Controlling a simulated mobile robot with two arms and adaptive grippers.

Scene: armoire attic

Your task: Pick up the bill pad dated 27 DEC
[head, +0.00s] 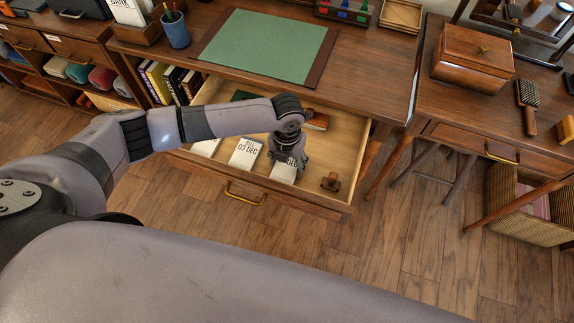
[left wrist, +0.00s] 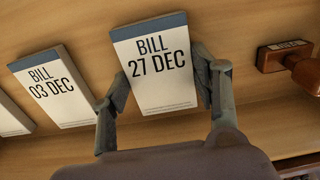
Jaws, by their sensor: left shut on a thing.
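The bill pad dated 27 DEC (left wrist: 156,72) is a white pad with a blue top band. In the left wrist view it stands between the two fingers of my left gripper (left wrist: 160,92), which is shut on its sides. In the head view my left gripper (head: 289,160) reaches down into the open drawer (head: 330,150) and covers much of this pad (head: 284,172). The bill pad dated 03 DEC (left wrist: 55,87) lies to its left, and it also shows in the head view (head: 244,153). My right gripper is not in view.
A wooden stamp (head: 331,182) lies right of the pads in the drawer. Another white pad (head: 206,147) lies at the left. The desk top (head: 360,75) is above the drawer, with a green mat (head: 265,45). A side table (head: 450,105) stands at the right.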

